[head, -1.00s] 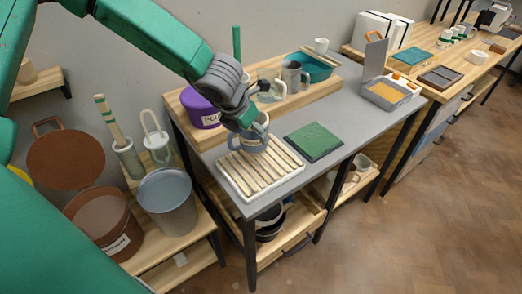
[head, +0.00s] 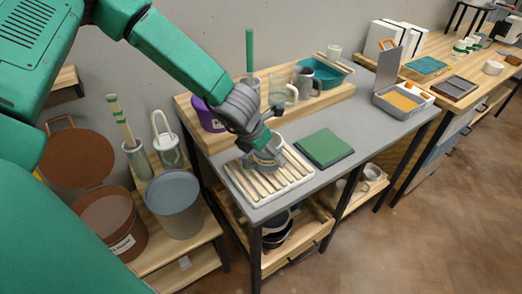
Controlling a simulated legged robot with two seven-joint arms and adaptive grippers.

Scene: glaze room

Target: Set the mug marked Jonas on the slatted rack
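A grey-blue mug (head: 262,162) is at the far part of the slatted rack (head: 287,177), a white tray with pale wooden slats on the grey tabletop. My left gripper (head: 264,152) reaches down to the mug from above and looks shut on it, covering much of it. The mug looks roughly upright, at or just above the slats; I cannot tell whether it touches them. No name can be read on it. The rest of the rack is empty. My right gripper is not in view.
Behind the rack, a wooden riser (head: 335,98) holds a grey mug (head: 304,83), a pale glass mug (head: 284,93), a teal basin (head: 328,72) and a purple container (head: 206,116). A green mat (head: 323,147) lies right of the rack. Buckets (head: 173,205) stand at left.

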